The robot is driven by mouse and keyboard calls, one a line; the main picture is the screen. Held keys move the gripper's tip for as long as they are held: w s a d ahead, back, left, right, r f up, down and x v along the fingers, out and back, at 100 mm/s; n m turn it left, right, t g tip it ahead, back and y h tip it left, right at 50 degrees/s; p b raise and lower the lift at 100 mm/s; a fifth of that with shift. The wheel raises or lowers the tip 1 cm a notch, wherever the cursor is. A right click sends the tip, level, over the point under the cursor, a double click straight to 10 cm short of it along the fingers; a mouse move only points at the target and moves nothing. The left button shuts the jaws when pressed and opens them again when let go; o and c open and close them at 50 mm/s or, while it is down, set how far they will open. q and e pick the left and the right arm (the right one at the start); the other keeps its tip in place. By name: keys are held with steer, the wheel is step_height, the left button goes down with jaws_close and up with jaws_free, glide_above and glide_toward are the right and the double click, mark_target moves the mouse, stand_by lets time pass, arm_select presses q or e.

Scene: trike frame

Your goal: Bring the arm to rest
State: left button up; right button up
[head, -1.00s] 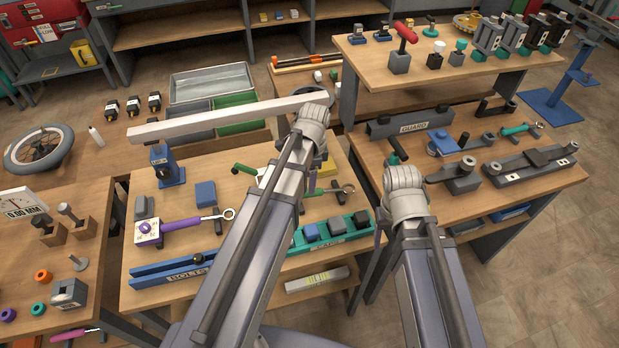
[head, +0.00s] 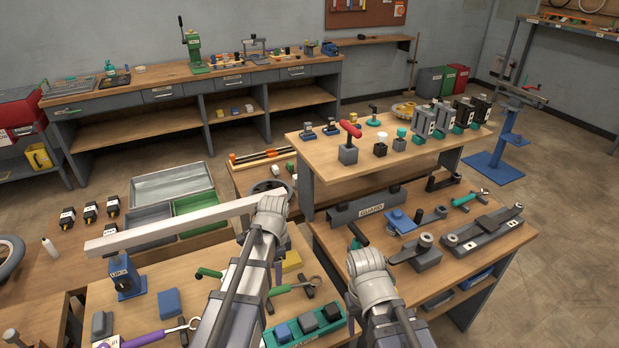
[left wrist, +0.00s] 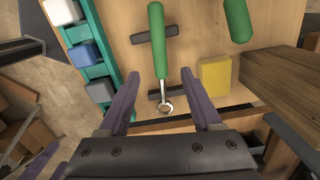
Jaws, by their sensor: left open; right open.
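In the head view my left gripper's wrist (head: 270,212) is over the near workbench, by the right end of a long pale bar (head: 185,222); its fingers are hidden there. In the left wrist view my left gripper (left wrist: 164,102) has its fingers apart and holds nothing. A green-handled wrench (left wrist: 157,40) lies on the bench below, its ring end showing between the fingers. My right gripper (head: 368,268) hangs at the near left edge of the right bench, in front of the GUARD block (head: 365,211); its fingertips are hidden in the head view.
A blue stand (head: 124,280) is under the bar's left part. A yellow block (left wrist: 214,75) and a teal rack (left wrist: 88,60) of small blocks flank the wrench. A raised shelf (head: 310,148) stands behind the right bench. Open floor (head: 570,240) lies to the right.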

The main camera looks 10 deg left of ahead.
arm_select(q)
steer(key=s+d+n, duration=0.8)
steer(key=s+d, duration=0.4)
steer(key=s, duration=0.1)
steer(key=shift+s+d+n+y, duration=0.15)
steer(key=shift+d+n+y, duration=0.15)
steer(key=shift+d+n, duration=0.1)
